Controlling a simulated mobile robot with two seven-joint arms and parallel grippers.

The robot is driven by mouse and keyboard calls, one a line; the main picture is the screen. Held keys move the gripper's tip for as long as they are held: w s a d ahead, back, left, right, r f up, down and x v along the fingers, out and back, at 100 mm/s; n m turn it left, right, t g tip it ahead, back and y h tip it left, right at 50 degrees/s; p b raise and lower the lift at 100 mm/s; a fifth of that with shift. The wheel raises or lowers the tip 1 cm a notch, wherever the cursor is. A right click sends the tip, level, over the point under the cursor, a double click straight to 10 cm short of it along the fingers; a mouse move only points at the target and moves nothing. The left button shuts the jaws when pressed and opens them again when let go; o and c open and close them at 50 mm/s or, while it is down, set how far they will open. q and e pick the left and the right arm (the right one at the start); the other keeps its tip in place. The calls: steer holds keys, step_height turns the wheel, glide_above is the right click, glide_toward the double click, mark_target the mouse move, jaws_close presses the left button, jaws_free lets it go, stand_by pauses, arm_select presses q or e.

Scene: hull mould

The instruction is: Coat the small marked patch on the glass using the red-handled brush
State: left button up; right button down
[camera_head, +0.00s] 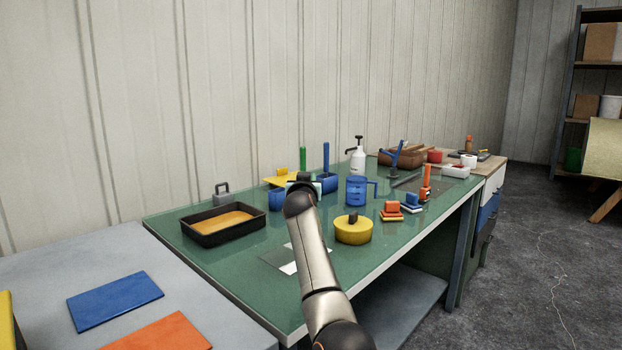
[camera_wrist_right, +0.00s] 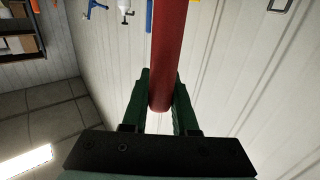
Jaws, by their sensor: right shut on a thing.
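My right arm reaches over the green glass-topped table (camera_head: 190,255) in the head view, and its wrist hides its fingers there. In the right wrist view, my right gripper (camera_wrist_right: 160,105) is shut on a thick red handle (camera_wrist_right: 168,50). The handle runs up out of the frame, so its brush end is not visible. A grey rectangular patch with a pale strip (camera_head: 288,268) lies on the glass just left of my forearm. The forearm covers part of that area, and I cannot tell whether this is the marked patch. My left gripper is not in view.
A black tray with orange contents (camera_head: 213,238) stands left of my arm. A yellow round tub (camera_head: 353,232), a blue jug (camera_head: 356,191) and orange and blue blocks (camera_head: 391,214) stand to the right. A grey table (camera_head: 50,278) with coloured sheets is at front left.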

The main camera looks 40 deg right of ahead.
arm_select(q)
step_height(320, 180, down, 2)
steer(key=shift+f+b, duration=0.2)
steer(key=shift+b, duration=1)
arm_select(e)
steer(key=w+a, duration=0.2)
steer(key=a, duration=1)
steer(key=shift+w+a, duration=0.3)
steer(key=shift+w, duration=0.1)
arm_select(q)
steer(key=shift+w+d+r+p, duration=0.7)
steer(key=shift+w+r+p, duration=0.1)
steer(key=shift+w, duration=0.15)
arm_select(e)
steer(key=w+d, duration=0.1)
steer(key=d, duration=1.5)
steer(key=shift+w+d, duration=0.15)
steer(key=shift+w, duration=0.15)
